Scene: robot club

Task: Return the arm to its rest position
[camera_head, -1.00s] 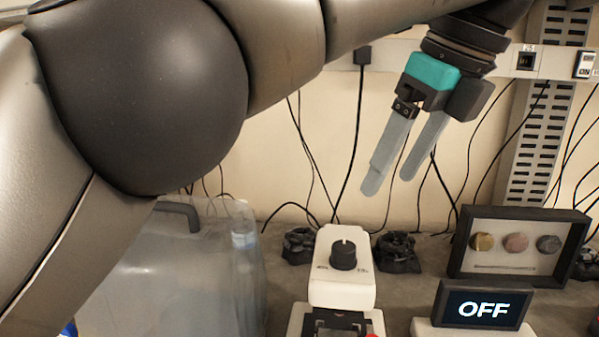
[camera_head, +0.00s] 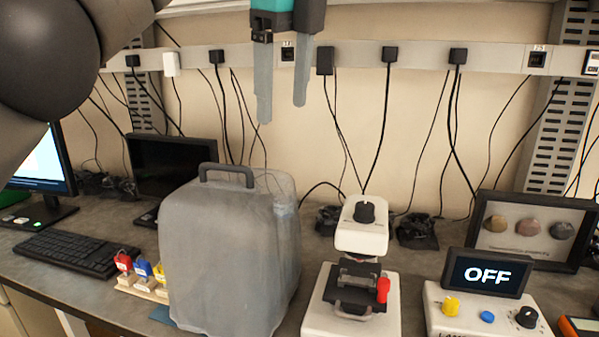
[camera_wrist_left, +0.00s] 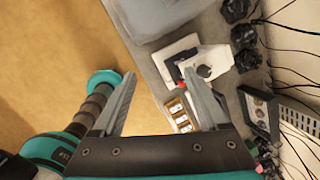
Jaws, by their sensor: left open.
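My left gripper (camera_head: 282,88) is at the top middle of the head view, with its two grey fingers apart, pointing down and empty. It hangs in the air in front of the wall, above the bench and touching nothing. In the left wrist view its two fingers (camera_wrist_left: 160,100) also show spread with nothing between them. A dark, rounded part of my arm fills the upper left corner of the head view. In the left wrist view, another arm of mine with teal bands shows at the left; its gripper is not visible.
The bench holds a covered grey case (camera_head: 225,255), a white device with a black knob (camera_head: 362,228), and an "OFF" display (camera_head: 487,275). A keyboard (camera_head: 70,252), a monitor (camera_head: 40,165), colored padlocks (camera_head: 142,268) and a framed display (camera_head: 530,232) stand around. Cables hang along the wall.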

